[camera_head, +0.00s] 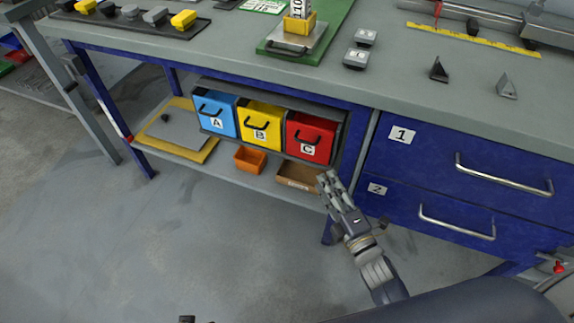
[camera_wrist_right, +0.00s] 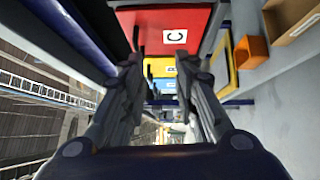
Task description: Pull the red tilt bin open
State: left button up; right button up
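The red tilt bin (camera_head: 305,149), labelled C, is the right-hand bin in the row under the workbench. It looks shut, flush with its neighbours, with a dark bar handle (camera_head: 309,137) across its upper front. In the right wrist view the red front (camera_wrist_right: 198,20) fills the top, beyond the fingers. My right gripper (camera_head: 326,182) is below and right of the red bin, apart from it. Its fingers are spread with nothing between them in the wrist view (camera_wrist_right: 158,72). Small dark tips at the head view's bottom edge may be my left gripper (camera_head: 188,319); its state is unclear.
A blue bin (camera_head: 214,124) and a yellow bin (camera_head: 260,138) stand left of the red one. An orange tray (camera_head: 250,159) and a cardboard box (camera_head: 297,173) sit on the lower shelf. Blue drawers (camera_head: 440,165) with bar handles are to the right. Floor in front is clear.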

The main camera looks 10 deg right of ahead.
notch_tip(320, 180, up, 2)
jog(key=a+r+n, duration=0.1)
jog(key=n, duration=0.1)
pick_arm(q)
jog(key=shift+w+a+r+b, duration=0.15)
jog(key=shift+w+r+b, duration=0.1)
jog(key=shift+r, duration=0.25)
jog(key=shift+w+a+r+b, duration=0.15)
jog(key=shift+w+r, duration=0.1)
jog(key=shift+r, duration=0.25)
pick_arm(e)
jog(key=r, duration=0.1)
send_over(307, 147)
jog(key=s+a, duration=0.1)
jog(key=s, duration=0.4)
jog(key=shift+w+a+t+y, duration=0.2)
jog(key=shift+t+y, duration=0.2)
grip_shut()
